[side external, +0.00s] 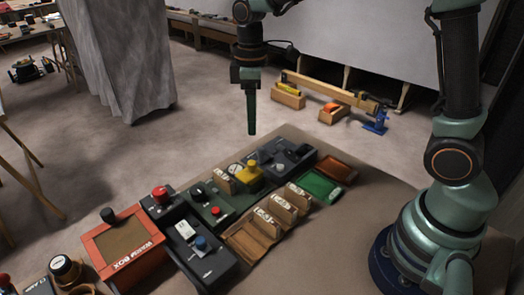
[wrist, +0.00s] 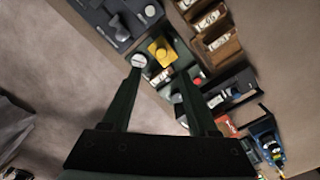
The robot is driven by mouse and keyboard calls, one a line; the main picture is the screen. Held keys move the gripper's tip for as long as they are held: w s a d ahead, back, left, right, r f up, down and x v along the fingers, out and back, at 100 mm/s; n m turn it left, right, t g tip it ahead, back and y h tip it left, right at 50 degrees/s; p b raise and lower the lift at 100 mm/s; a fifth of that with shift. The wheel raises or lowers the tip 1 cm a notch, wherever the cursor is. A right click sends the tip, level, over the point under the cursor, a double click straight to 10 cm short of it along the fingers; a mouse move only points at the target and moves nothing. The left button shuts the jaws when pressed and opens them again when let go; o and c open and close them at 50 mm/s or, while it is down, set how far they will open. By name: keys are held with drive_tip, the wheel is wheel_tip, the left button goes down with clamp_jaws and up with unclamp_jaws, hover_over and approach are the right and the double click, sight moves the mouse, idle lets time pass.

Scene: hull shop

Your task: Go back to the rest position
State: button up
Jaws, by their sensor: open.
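My gripper (side external: 251,132) hangs pointing down above the far edge of the bench in the side view, well clear of the things on it. In the wrist view my gripper (wrist: 161,68) shows two dark green fingers set apart with nothing held between them. Beyond the fingertips lies the row of control boxes, with a yellow block (wrist: 161,50) bearing a knob. The same yellow block (side external: 252,175) stands in the row in the side view. No marked rest position shows.
The bench holds a red box (side external: 126,250), a dark box with a blue button (side external: 201,243), wooden card holders (side external: 252,238), a green tray (side external: 319,186) and an orange tray (side external: 336,168). Air around my gripper is clear.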

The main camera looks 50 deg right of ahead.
drive_tip(key=shift+r, duration=0.15)
drive_tip(key=s+d+r+m+t, duration=0.2)
drive_tip(key=s+r+m, duration=0.1)
drive_tip(key=s, duration=0.3)
drive_tip(key=s+d+r+m+t, duration=0.3)
drive_tip(key=s+m, duration=0.3)
drive_tip(key=shift+s+d+t, duration=0.15)
drive_tip(key=shift+t, duration=0.15)
